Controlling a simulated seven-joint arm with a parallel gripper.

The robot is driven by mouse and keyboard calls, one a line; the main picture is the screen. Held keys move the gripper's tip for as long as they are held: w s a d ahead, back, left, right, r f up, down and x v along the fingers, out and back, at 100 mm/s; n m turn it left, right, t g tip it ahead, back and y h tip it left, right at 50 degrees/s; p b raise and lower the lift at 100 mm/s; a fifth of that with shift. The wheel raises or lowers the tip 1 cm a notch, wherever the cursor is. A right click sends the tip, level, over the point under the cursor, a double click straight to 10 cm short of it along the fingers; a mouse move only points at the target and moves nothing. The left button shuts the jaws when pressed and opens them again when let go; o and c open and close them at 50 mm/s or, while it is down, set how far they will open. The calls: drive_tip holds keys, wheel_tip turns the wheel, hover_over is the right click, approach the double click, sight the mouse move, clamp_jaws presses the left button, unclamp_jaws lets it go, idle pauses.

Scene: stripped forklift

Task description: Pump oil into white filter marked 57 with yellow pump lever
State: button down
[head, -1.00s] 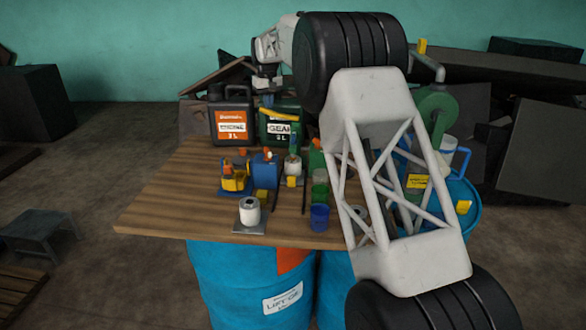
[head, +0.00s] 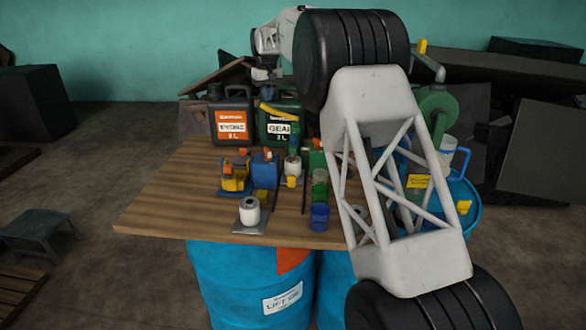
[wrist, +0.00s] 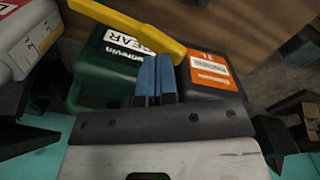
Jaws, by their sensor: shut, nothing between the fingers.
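A white filter (head: 249,211) stands upright on a grey plate near the table's front edge; its marking is too small to read. A second white cylinder (head: 292,166) stands farther back. A yellow lever (wrist: 135,30) crosses the upper part of the wrist view, angled, in front of the green gear-oil jug (wrist: 110,70). My gripper (wrist: 155,75) has blue fingers, shut and empty, with their tips close to the lever's lower end. I cannot tell whether they touch it.
An engine-oil jug (head: 231,115) and the gear-oil jug (head: 279,125) stand at the table's back. Several small items, including a blue can (head: 264,168) and a blue cup (head: 319,217), crowd the middle. The wooden table (head: 165,205) is clear at left.

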drive_tip(key=shift+r, duration=2.5)
drive_tip(key=s+d+r+m+t, duration=0.15)
drive_tip(key=s+d+r, duration=0.25)
drive_tip(key=s+d, duration=1)
drive_tip(key=s+d+r+m, duration=0.25)
drive_tip(key=s+d, duration=0.85)
drive_tip(key=s, duration=0.6)
drive_tip(key=s+d+f, duration=0.4)
drive_tip(key=s+f, duration=0.1)
drive_tip(key=s, duration=0.8)
drive_tip(key=s+d+f+m, duration=0.1)
drive_tip(key=s+d+f, duration=0.3)
drive_tip(key=s, duration=0.9)
drive_tip(key=s+d+f+m+t, duration=0.1)
drive_tip(key=s+d+f, duration=0.3)
drive_tip(key=s, duration=0.9)
drive_tip(key=shift+s+f, duration=0.25)
drive_tip(key=shift+f, duration=1.45)
